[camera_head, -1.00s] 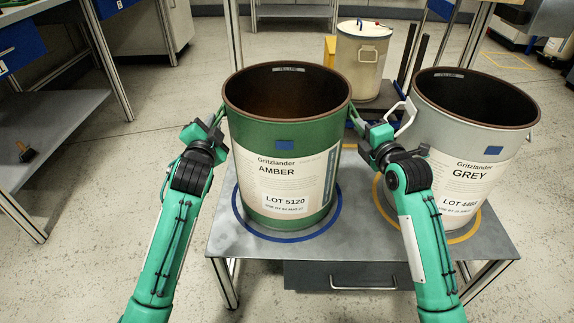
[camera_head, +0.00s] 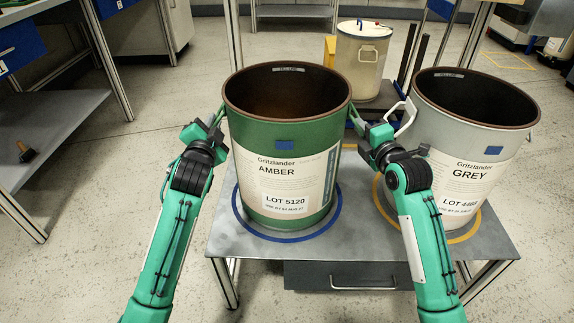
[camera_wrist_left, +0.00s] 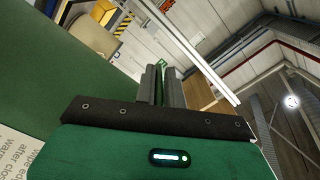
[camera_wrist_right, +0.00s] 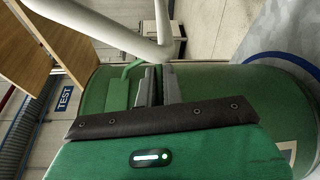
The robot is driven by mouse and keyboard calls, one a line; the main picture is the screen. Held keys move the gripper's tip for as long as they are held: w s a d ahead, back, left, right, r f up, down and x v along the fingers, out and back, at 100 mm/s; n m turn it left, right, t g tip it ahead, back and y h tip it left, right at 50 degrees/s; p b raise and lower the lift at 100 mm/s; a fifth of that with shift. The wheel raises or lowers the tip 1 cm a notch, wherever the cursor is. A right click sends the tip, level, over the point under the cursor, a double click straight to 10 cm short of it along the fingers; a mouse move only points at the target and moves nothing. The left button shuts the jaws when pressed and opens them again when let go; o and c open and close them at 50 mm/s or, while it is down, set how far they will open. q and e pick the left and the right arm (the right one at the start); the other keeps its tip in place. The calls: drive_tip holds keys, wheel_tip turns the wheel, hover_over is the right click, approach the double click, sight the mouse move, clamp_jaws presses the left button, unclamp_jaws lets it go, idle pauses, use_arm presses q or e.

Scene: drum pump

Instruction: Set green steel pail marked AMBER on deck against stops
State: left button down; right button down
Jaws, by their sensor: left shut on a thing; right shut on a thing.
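The green steel pail marked AMBER (camera_head: 250,130) is open-topped and upright at the middle of the head view, inside the blue ring (camera_head: 285,238) on a grey table. I cannot tell whether its base touches the tabletop. My left gripper (camera_head: 217,118) is shut at the pail's left side, just below the rim; its closed fingers show in the left wrist view (camera_wrist_left: 163,86). My right gripper (camera_head: 357,122) is shut at the right side, where a green handle piece (camera_wrist_right: 121,92) shows in the right wrist view. The grips themselves are partly hidden.
A grey pail marked GREY (camera_head: 437,118) stands close on the right, in a yellow ring (camera_head: 462,237), its white handle near my right gripper. Behind are a cream lidded drum (camera_head: 357,65) and dark upright posts (camera_head: 412,65). Shelving (camera_head: 60,125) stands left; floor between is clear.

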use_arm(q)
drive_tip(key=shift+d, duration=0.15)
use_arm(e)
drive_tip(key=shift+s+a+f, duration=0.1)
drive_tip(key=shift+a+f, duration=0.05)
drive_tip(key=shift+a, duration=0.2)
use_arm(q)
drive_tip(key=shift+r, duration=0.3)
use_arm(e)
drive_tip(key=shift+r, duration=0.35)
